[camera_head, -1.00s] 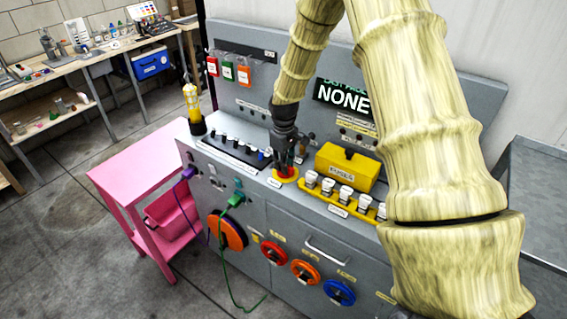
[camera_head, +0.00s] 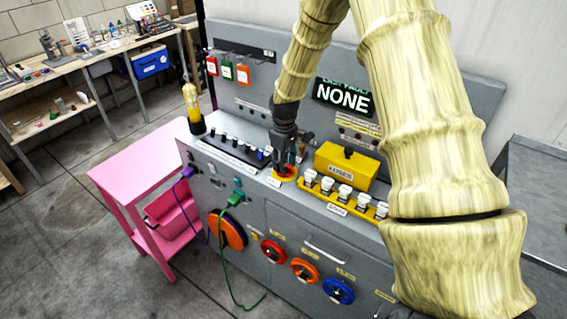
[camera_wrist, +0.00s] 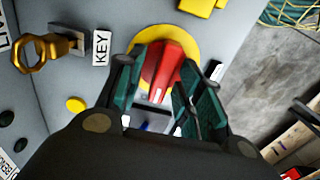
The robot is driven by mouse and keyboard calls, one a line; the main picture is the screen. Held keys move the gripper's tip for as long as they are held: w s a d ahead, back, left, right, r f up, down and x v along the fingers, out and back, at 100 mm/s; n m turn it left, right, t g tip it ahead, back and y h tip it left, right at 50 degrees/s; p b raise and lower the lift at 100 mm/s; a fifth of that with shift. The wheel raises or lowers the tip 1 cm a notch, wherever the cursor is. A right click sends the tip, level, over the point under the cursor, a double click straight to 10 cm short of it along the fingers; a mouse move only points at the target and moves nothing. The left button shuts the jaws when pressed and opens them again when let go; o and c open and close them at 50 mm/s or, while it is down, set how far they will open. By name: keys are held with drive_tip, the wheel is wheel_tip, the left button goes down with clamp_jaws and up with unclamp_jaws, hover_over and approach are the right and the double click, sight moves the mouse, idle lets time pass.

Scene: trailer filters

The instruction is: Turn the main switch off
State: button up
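The main switch is a red handle (camera_wrist: 164,66) on a round yellow plate (camera_wrist: 190,38), set in the grey console top. In the head view the switch (camera_head: 284,173) is partly hidden under my gripper (camera_head: 287,157). In the wrist view the two dark green fingers of my gripper (camera_wrist: 158,82) stand on either side of the red handle, drawn in close against it. The exact contact on the right side is hard to see. The fingers line up with the length of the handle.
A gold key (camera_wrist: 42,50) beside a KEY label stands left of the switch in the wrist view. In the head view a yellow fuse box (camera_head: 346,168) and a row of white-topped fuses (camera_head: 343,194) stand right of it. A display (camera_head: 343,97) reads NONE.

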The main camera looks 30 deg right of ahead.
drive_tip(key=shift+w+a+f, duration=0.1)
drive_tip(key=shift+a, duration=0.05)
wheel_tip(320, 180, up, 12)
idle(0.7)
idle(0.5)
